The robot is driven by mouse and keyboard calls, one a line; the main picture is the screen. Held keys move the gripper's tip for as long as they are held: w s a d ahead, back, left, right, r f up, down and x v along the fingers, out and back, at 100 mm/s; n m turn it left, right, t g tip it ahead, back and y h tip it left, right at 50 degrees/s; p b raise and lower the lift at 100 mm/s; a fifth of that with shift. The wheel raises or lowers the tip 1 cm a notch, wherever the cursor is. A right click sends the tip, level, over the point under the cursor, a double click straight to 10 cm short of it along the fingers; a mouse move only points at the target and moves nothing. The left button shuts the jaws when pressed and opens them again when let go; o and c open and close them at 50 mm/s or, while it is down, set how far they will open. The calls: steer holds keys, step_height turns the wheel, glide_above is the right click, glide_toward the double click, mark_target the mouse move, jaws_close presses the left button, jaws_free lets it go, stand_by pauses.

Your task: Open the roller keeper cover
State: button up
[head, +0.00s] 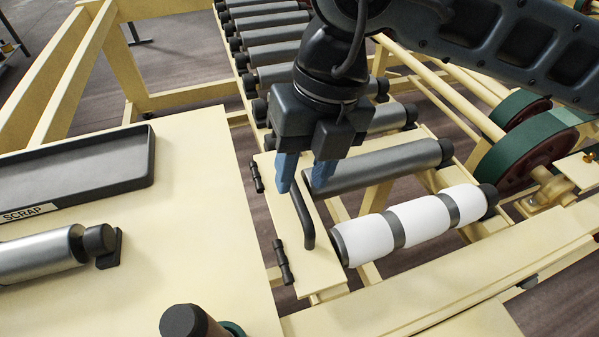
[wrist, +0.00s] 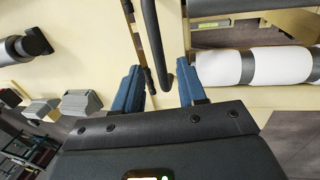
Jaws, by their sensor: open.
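The roller keeper cover (head: 285,226) is a narrow cream plate beside the roller ends, lying flat, with two dark hinges along its left edge. A dark bar handle (head: 306,228) stands on it; in the wrist view the handle (wrist: 153,40) runs down between my fingers. My gripper (head: 301,186) is open, with blue fingers pointing down over the far part of the cover, one on each side of the handle's line. It also shows in the wrist view (wrist: 160,72). The fingers look apart from the handle; whether either touches it cannot be told.
A roller with white sleeves (head: 420,222) and a bare grey roller (head: 380,167) lie to the right of the cover. A dark scrap tray (head: 75,170) and a metal cylinder (head: 40,256) are on the left tabletop. A dark knob (head: 185,322) stands at the front.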

steer(key=shift+s+a+f, duration=0.1)
steer(key=shift+a+f, duration=0.05)
steer(key=shift+f, duration=0.4)
steer(key=shift+a+f, duration=0.1)
steer(key=shift+f, duration=0.45)
jaws_close()
